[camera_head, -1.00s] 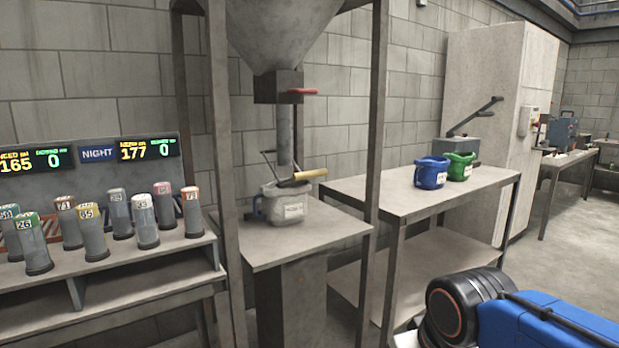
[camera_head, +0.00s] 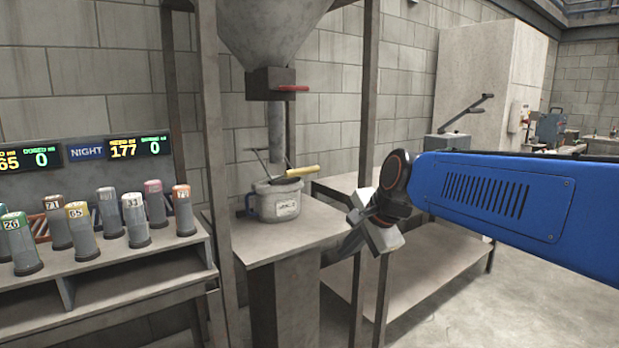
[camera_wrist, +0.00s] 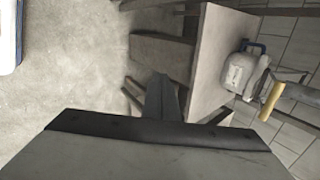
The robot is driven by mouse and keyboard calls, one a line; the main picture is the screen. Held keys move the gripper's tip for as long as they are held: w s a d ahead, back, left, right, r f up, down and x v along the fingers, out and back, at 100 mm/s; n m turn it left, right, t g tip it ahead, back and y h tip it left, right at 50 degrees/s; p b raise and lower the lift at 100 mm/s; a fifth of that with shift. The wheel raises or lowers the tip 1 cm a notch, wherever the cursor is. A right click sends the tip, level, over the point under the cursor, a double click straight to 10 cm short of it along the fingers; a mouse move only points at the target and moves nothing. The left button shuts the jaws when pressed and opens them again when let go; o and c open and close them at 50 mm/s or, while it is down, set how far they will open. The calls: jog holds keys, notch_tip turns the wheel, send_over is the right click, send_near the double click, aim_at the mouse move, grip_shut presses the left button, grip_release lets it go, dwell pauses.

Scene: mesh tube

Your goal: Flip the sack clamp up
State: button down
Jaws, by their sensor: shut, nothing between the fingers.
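The sack clamp appears to be the lever with a yellow grip (camera_head: 302,171) under the hopper spout (camera_head: 276,125). The grip lies nearly level, rising slightly to the right, above a grey sack-like container (camera_head: 283,203) with a white label. In the wrist view, the yellow grip (camera_wrist: 272,101) and the grey container (camera_wrist: 240,73) are at the right. My gripper (camera_head: 334,258) is shut and empty, in front of the right part of the stand, to the right of and lower than the grip. Its fingers (camera_wrist: 161,92) show together in the wrist view. The clamp's joint is too small to make out.
A steel post (camera_head: 368,100) stands right of the spout, close behind my arm. A red handle (camera_head: 292,88) juts from the hopper outlet. The container rests on a stand (camera_head: 262,250). A rack of numbered cylinders (camera_head: 130,273) is at left. Open floor lies at right.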

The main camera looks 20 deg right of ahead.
aim_at(293, 175)
jog(key=w+d+r+m+t, duration=0.1)
jog(key=w+r+m, duration=0.2)
jog(key=w+m, duration=0.2)
jog(key=w+d+r+m+t, duration=0.1)
jog(key=w+r+m, duration=0.3)
jog(key=w, duration=0.5)
jog(key=w+d+r+m+t+y, duration=0.1)
jog(key=w+r+m, duration=0.3)
jog(key=w+m, duration=0.3)
jog(key=shift+w+m, duration=0.3)
jog(key=shift+w, duration=0.15)
jog(key=x, duration=1)
jog(key=r, duration=0.2)
jog(key=w+r, duration=0.1)
jog(key=r, duration=0.1)
jog(key=shift+a, duration=0.3)
